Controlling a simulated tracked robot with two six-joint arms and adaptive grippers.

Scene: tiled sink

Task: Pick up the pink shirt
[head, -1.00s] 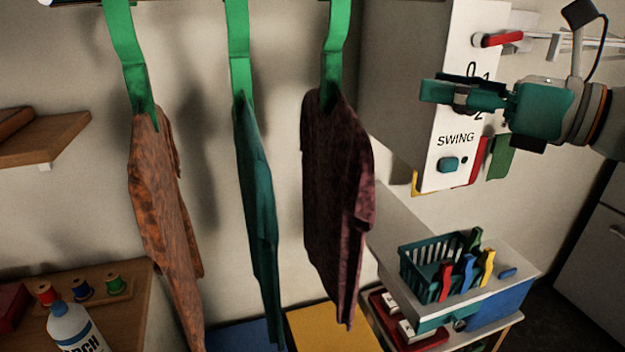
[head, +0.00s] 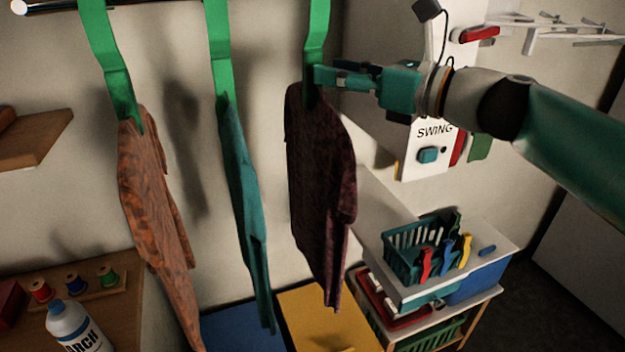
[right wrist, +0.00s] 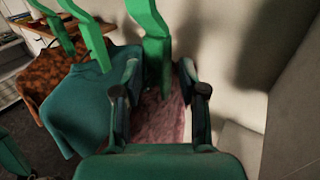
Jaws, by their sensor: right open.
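The pink shirt (head: 320,200) shows as a dark maroon-pink mottled shirt in the head view. It hangs from a green strap (head: 317,35), the rightmost of three hanging shirts. In the right wrist view the shirt (right wrist: 160,122) looks paler pink. My right gripper (head: 322,78) is level with the strap's lower end, just above the shirt's collar. It is open, and in the right wrist view its fingers (right wrist: 160,92) stand either side of the strap and shirt top. I cannot tell whether they touch. My left gripper is not in view.
A teal shirt (head: 243,190) and an orange-brown shirt (head: 155,200) hang to the left on green straps. A white box marked SWING (head: 425,165) is behind my right arm. A teal basket (head: 405,250) sits on a cart below right. A bottle (head: 70,325) stands lower left.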

